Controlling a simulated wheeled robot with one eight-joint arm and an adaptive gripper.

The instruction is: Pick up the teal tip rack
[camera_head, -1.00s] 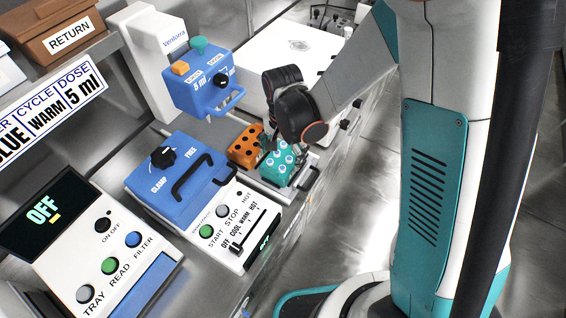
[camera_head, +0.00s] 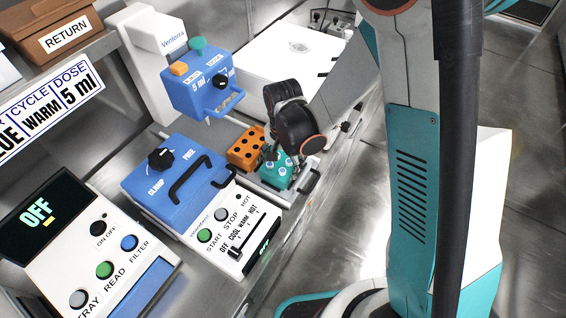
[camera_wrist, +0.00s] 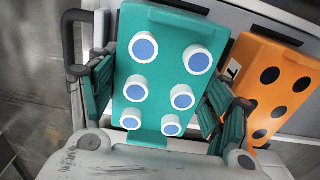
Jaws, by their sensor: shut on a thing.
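The teal tip rack (camera_wrist: 165,78) has white round caps with blue centres and fills the middle of the wrist view. My gripper (camera_wrist: 160,100) has one finger at the rack's left side and one at its right, shut on it. In the head view the rack (camera_head: 273,172) is at the tray beside the orange rack, partly hidden by my gripper (camera_head: 275,158). I cannot tell whether its base touches the tray.
An orange rack (camera_wrist: 270,82) with dark holes stands close to the right in the wrist view. In the head view, a blue clamp box (camera_head: 165,180), a white control panel (camera_head: 222,225) and a blue dispenser (camera_head: 205,88) stand nearby. A tray handle (camera_head: 309,181) is beside the rack.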

